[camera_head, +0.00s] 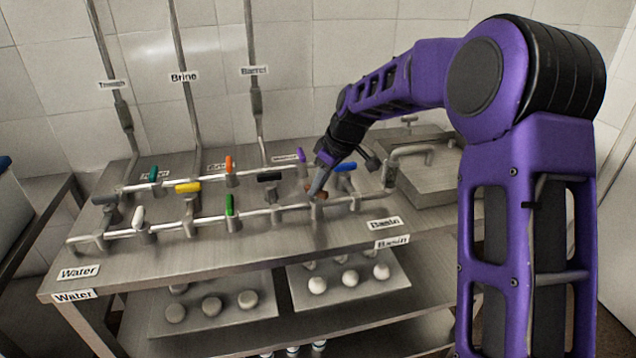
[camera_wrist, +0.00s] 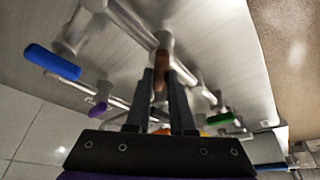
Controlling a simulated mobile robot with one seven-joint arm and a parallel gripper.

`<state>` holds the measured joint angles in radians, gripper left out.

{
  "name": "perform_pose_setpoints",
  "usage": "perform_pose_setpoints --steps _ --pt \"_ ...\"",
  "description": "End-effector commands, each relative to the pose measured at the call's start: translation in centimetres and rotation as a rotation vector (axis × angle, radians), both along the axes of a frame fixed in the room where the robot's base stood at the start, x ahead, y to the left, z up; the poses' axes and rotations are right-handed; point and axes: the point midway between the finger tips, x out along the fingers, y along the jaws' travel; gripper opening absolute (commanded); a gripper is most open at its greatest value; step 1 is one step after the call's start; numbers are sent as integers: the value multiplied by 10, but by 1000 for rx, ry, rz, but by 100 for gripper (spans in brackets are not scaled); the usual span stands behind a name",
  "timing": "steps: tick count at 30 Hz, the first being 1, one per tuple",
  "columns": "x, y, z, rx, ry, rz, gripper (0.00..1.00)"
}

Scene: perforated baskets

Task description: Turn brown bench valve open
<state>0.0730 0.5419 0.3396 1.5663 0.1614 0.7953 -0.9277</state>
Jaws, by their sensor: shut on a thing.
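The brown valve handle (camera_head: 323,195) sits on the front pipe of the steel bench, towards its right end, and is partly hidden by my gripper. In the wrist view the brown handle (camera_wrist: 160,72) lies between my two dark fingers, below its metal valve body. My gripper (camera_head: 317,187) reaches down from the upper right and is shut on this handle. In the wrist view the gripper (camera_wrist: 161,82) has one finger on each side of it. How far the handle is turned is hard to tell.
A blue handle (camera_head: 345,167) and a black handle (camera_head: 269,177) are close by. Purple (camera_head: 301,155), green (camera_head: 229,205), orange (camera_head: 228,164) and yellow (camera_head: 187,187) handles stand along the pipes. A curved tap (camera_head: 408,150) is to the right. The bench front (camera_head: 250,245) is clear apart from labels.

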Motion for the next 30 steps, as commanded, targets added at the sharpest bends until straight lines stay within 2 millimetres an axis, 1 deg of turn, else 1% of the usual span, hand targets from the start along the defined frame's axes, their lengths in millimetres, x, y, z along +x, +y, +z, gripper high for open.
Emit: perform_pose_setpoints --steps 18,24,30 --pt "4 -2 3 0 1 567 0" --pt "4 -1 2 0 1 701 0" --pt "5 -1 1 -1 1 789 0"
